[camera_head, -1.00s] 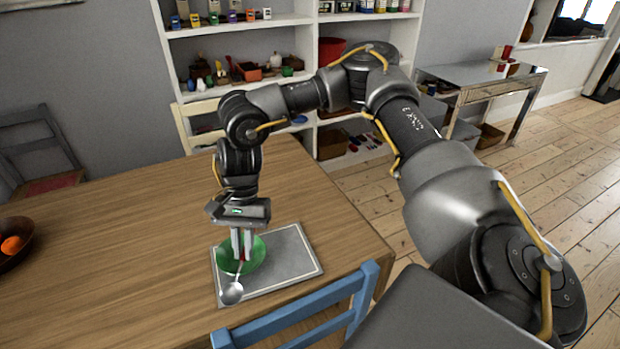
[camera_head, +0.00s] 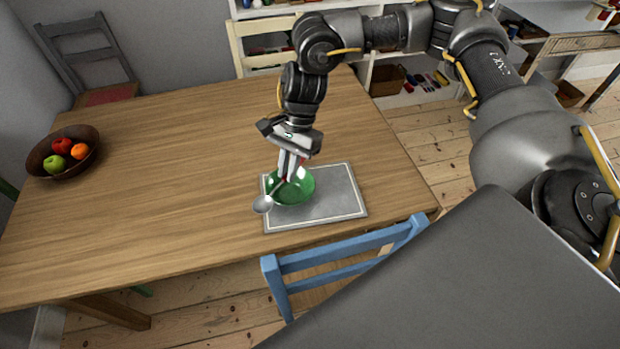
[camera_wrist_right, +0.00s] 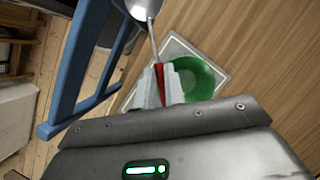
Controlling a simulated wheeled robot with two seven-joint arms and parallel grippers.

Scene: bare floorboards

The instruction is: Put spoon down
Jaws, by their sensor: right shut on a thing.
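A silver spoon (camera_head: 263,204) is in the jaws of my right gripper (camera_head: 288,178), which points down over the table. The spoon's bowl hangs out to the left, at the left edge of a grey placemat (camera_head: 335,205). A green bowl (camera_head: 305,188) sits on the placemat, just behind and beside the fingertips. In the right wrist view the spoon (camera_wrist_right: 139,8) reaches up from the fingers (camera_wrist_right: 160,85), with a red part between them. The green bowl (camera_wrist_right: 200,80) shows to the right of the fingers. Whether the spoon touches bowl or mat cannot be told. My left gripper is not in view.
The wooden table (camera_head: 170,200) is clear to the left of the placemat. A fruit bowl (camera_head: 85,137) stands at its far left. A blue chair (camera_head: 350,250) is at the near edge, a cream chair (camera_head: 255,45) at the back.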

